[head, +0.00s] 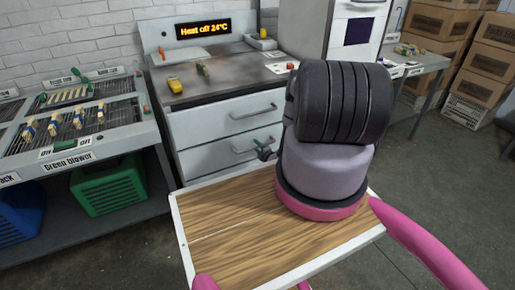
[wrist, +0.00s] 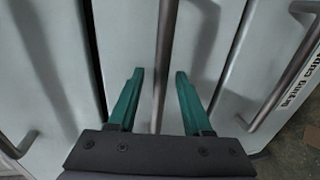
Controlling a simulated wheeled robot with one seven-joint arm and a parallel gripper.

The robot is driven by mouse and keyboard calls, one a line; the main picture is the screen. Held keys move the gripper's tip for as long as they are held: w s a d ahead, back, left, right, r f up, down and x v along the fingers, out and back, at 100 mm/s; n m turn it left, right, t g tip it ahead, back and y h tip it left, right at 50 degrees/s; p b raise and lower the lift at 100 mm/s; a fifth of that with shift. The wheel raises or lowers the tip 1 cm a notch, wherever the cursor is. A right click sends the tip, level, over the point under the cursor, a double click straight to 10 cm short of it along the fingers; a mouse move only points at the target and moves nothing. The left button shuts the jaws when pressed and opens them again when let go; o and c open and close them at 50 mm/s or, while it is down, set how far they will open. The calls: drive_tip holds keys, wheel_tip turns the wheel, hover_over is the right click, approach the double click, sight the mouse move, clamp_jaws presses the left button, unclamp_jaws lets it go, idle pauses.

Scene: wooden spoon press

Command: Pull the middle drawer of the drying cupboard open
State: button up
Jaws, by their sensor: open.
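The drying cupboard (head: 175,148) stands below the worktop in the head view, with pale drawer fronts and grey bar handles. Its middle drawer (head: 205,158) has a bar handle (head: 242,148), partly behind my gripper (head: 264,151). In the wrist view this handle (wrist: 165,45) runs between the two teal fingers of my gripper (wrist: 157,76). The fingers are open, one on each side of the bar, with a gap to each. The upper drawer's handle (head: 253,112) is clear of the gripper. The drawer looks shut. My arm hides the cupboard's right part in the head view.
Another bar handle (wrist: 283,85) and a printed label (wrist: 303,75) are at the right in the wrist view. A green crate (head: 108,185) and the blower bench (head: 75,140) stand left of the cupboard.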

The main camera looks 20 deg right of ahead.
clamp_jaws()
idle(1.3)
